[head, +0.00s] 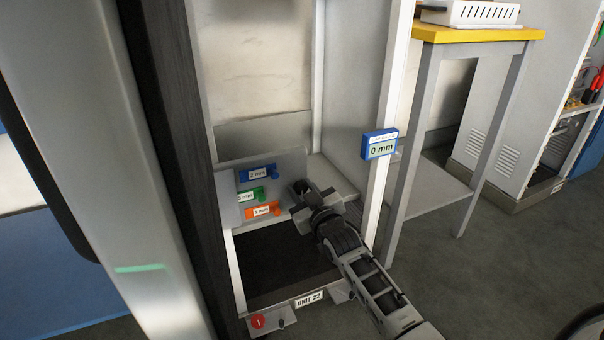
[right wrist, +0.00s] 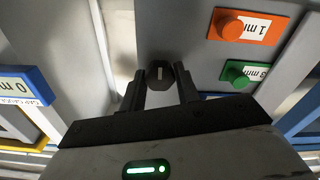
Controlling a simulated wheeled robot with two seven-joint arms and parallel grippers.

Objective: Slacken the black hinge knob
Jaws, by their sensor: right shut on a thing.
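The black hinge knob (right wrist: 158,74) is a small dark knob with a light line on its face, in front of a grey panel. My right gripper (right wrist: 159,82) has one finger on each side of it and is shut on it. In the head view my right gripper (head: 312,200) reaches into the open cabinet from the lower right and covers most of the area around the knob. My left gripper does not show in either view.
On a grey plate left of the gripper sit a blue tag (head: 258,173), a green tag (head: 252,195) and an orange tag (head: 263,210). A blue "0 mm" tag (head: 379,145) is on the white right post. A red knob (head: 257,321) sits low in front. A yellow-topped table (head: 475,34) stands right.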

